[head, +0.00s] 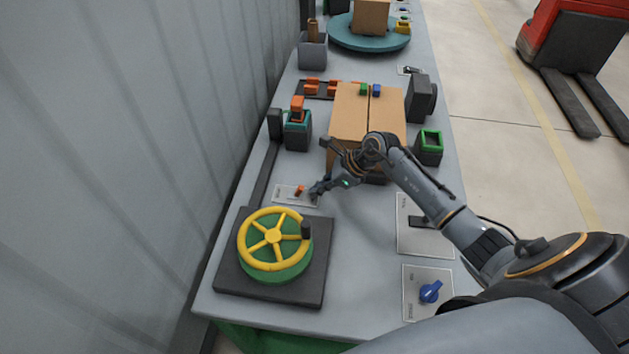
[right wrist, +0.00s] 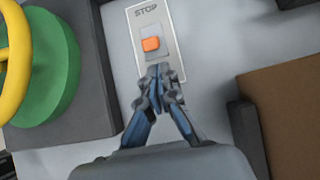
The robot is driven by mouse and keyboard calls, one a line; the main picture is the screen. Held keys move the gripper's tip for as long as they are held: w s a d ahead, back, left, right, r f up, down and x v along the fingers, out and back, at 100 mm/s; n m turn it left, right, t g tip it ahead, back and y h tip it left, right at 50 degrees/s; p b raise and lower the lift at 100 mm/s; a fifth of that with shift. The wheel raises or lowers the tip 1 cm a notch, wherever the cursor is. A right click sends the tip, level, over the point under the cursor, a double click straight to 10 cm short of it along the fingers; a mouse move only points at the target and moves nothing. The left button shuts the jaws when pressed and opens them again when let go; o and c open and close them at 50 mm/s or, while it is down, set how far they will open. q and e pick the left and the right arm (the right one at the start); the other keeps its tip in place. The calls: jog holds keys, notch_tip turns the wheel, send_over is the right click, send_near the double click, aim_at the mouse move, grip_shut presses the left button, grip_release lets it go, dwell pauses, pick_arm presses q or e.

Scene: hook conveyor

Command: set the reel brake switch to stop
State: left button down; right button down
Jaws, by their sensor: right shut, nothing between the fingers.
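The reel brake switch is a small orange lever (head: 299,191) on a light plate (head: 282,193), beyond the yellow handwheel. In the right wrist view the orange lever (right wrist: 151,44) sits on a grey square, with the word STOP on the plate (right wrist: 146,12) at its top end. I cannot tell which way the lever is tilted. My right gripper (head: 315,190) is shut and empty, just right of the lever. In the right wrist view its fingertips (right wrist: 158,72) are over the plate just below the lever, covering its lower part; contact is unclear. My left gripper is not in view.
The yellow handwheel (head: 274,240) on its green hub stands in front of the plate. A cardboard box (head: 350,108) stands behind my right gripper. A blue knob (head: 430,292) and a black lever (head: 424,222) are on panels to the right. Bare bench lies between.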

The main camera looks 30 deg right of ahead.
jog(key=shift+w+a+r, duration=0.2)
jog(key=shift+w+a, duration=0.2)
jog(key=shift+a, duration=0.05)
jog(key=shift+w+a+r+g+h, duration=0.1)
jog(key=shift+r+g+h, duration=0.2)
jog(key=shift+h, duration=0.1)
